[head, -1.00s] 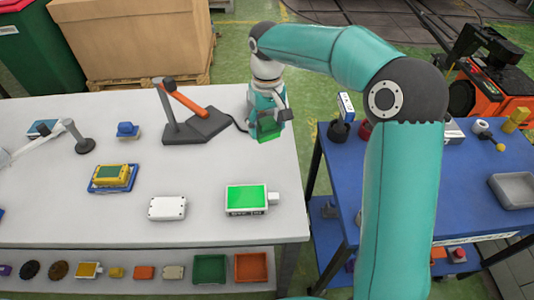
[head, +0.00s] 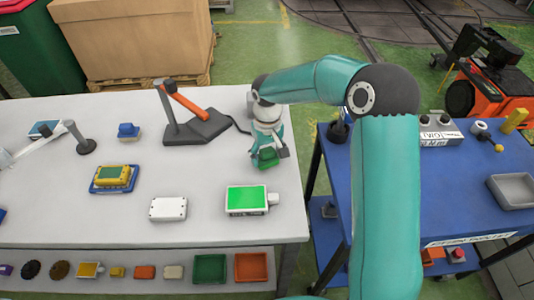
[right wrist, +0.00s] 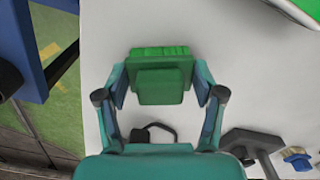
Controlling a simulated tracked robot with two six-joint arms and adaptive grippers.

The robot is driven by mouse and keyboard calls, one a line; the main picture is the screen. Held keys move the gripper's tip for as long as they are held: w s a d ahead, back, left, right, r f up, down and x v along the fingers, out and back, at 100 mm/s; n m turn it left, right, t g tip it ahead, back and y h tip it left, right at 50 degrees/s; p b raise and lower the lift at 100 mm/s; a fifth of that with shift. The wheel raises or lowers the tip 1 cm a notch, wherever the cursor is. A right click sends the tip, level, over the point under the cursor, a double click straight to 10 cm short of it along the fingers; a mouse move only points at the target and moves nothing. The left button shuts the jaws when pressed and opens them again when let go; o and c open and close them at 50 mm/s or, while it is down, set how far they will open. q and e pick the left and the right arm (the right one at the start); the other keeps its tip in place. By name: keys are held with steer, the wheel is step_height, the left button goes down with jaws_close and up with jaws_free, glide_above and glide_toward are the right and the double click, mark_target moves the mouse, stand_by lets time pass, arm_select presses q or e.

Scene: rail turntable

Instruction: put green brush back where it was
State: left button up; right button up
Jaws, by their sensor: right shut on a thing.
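The green brush (head: 267,158) is in my right gripper (head: 268,152), over the right part of the white table near its right edge in the head view. In the right wrist view the green brush (right wrist: 160,80) sits between the two fingers of the right gripper (right wrist: 160,92), which is shut on it. White tabletop shows around the brush there; whether it touches the table I cannot tell. My left gripper is not in view.
On the white table (head: 60,210) stand a green-topped box (head: 247,199), a white box (head: 168,208), a yellow device on a blue tray (head: 112,178), a blue brush (head: 128,131) and an orange-armed stand (head: 190,115). A blue trolley (head: 450,195) stands right, across a gap.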

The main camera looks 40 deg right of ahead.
mark_target(267, 151)
steer(key=shift+f, duration=0.1)
steer(key=o, duration=1.1)
step_height(267, 151, up, 12)
steer(key=shift+b, duration=0.3)
